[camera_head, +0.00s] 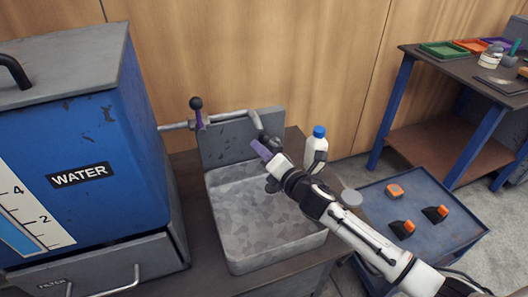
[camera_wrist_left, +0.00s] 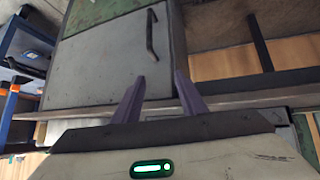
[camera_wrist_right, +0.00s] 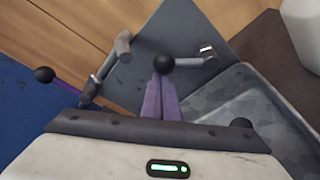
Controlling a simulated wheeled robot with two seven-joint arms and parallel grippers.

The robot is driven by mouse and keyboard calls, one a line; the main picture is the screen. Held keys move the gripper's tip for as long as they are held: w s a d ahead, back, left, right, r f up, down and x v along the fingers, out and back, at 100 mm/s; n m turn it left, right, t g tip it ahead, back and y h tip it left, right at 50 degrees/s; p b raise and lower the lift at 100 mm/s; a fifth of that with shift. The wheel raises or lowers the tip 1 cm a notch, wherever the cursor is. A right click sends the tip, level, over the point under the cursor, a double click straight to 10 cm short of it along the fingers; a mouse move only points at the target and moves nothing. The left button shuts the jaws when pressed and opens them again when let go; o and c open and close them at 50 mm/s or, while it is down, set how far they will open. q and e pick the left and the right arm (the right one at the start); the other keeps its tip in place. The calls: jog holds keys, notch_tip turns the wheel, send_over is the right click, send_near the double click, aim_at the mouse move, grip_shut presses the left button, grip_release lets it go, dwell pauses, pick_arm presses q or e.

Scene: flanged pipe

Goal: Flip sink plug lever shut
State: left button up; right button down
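The grey metal sink (camera_head: 265,215) is in the middle of the head view, with a grey backplate (camera_head: 225,145). My right gripper (camera_head: 262,150) is above the sink near the backplate. In the right wrist view its purple fingers (camera_wrist_right: 160,97) lie side by side, shut, with nothing visible between them. A black ball knob (camera_wrist_right: 164,62) on a short grey lever arm (camera_wrist_right: 196,63) appears right at the fingertips; I cannot tell whether they touch. The sink's drain is hidden. My left gripper (camera_wrist_left: 160,98) is open and empty in the left wrist view and not seen in the head view.
A blue water tank (camera_head: 70,150) stands left of the sink, with a pipe and a black-knobbed purple valve lever (camera_head: 198,112) between them. A white bottle (camera_head: 316,148) stands at the sink's right. A blue tray table (camera_head: 420,205) is farther right.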

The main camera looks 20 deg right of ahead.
aim_at(265, 138)
jog(key=d+r+m, duration=0.1)
jog(key=m, duration=0.1)
jog(key=d+r+m+t, duration=0.1)
jog(key=m, duration=0.1)
jog(key=shift+d+r+y, duration=0.1)
jog(key=shift+r+y, duration=0.05)
jog(key=shift+y, duration=0.25)
pick_arm(q)
jog(key=shift+s+a, duration=0.2)
pick_arm(e)
jog(key=shift+d+r+m+t, duration=0.3)
jog(key=shift+d+m, duration=0.35)
jog(key=shift+m, duration=0.5)
jog(key=shift+d+r+m+t, duration=0.25)
jog(key=shift+d+m, duration=0.35)
jog(key=shift+m, duration=0.55)
